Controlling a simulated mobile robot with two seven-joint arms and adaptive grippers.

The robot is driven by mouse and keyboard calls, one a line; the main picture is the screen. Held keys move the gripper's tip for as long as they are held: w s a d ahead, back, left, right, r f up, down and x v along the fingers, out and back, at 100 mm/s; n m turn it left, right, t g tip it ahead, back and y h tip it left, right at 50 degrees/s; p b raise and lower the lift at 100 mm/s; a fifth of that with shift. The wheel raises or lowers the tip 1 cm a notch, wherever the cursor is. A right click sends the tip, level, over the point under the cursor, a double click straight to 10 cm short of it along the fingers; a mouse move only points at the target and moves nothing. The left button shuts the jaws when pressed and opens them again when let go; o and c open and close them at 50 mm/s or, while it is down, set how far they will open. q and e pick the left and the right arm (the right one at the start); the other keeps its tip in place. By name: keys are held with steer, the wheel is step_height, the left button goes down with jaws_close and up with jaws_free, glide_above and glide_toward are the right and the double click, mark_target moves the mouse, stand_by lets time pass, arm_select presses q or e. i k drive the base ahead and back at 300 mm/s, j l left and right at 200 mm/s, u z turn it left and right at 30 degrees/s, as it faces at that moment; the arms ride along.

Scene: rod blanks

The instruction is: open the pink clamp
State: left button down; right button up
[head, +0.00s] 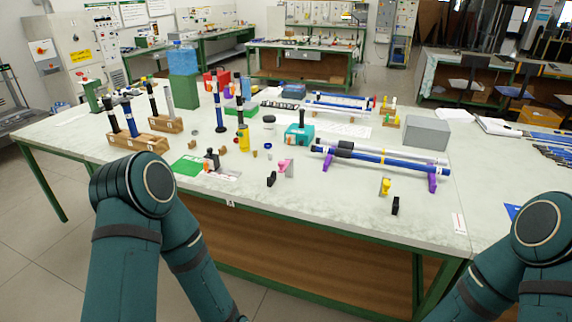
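A small pink object, which looks like the pink clamp (285,167), stands on the pale worktable (330,212) near the middle of its front part. It is too small to tell whether it is open or shut. A small black piece (271,179) stands just in front of it to the left. Only the upper links of my two arms show, at the lower left and lower right, in front of the table. Both of my grippers are out of view.
A blue rod (380,166) and a grey one rest on purple supports (433,182) right of the clamp. A yellow piece (385,187) and another black piece (395,205) stand near the front edge. A teal box (299,135) is behind.

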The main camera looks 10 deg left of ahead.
mark_target(282, 166)
steer(key=i+j+z, duration=0.15)
steer(key=i+j, duration=0.2)
steer(key=i, duration=0.2)
steer(key=i+j+z, duration=0.1)
steer(key=i+j, duration=0.3)
steer(key=i, duration=0.2)
